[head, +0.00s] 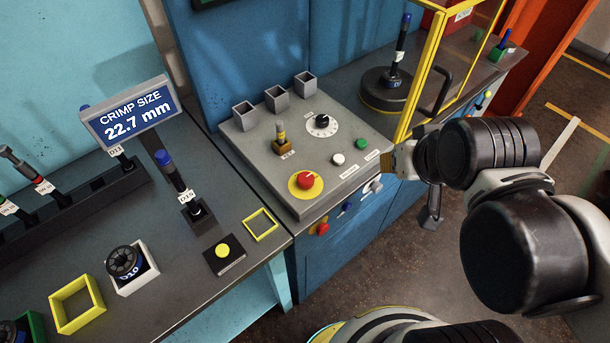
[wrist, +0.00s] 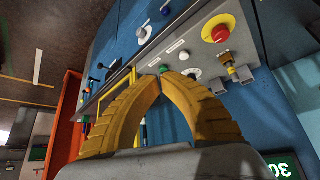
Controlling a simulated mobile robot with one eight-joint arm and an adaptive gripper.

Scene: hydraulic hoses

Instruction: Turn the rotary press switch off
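The grey press control box (head: 262,163) carries a black rotary knob on a white dial (head: 322,122). I cannot tell which of these is the rotary press switch. My gripper (head: 388,160) is just right of the box's front right corner, apart from the dial. In the wrist view, its amber fingers (wrist: 162,75) arch together and look shut with nothing between them. The dial also shows there (wrist: 145,35).
On the box top are a red button on yellow (head: 305,181), a white button (head: 338,159) and a green button (head: 361,143). A yellow-framed guard (head: 424,70) stands behind my gripper. A bench with a crimp size display (head: 130,112) is at left. The floor at right is open.

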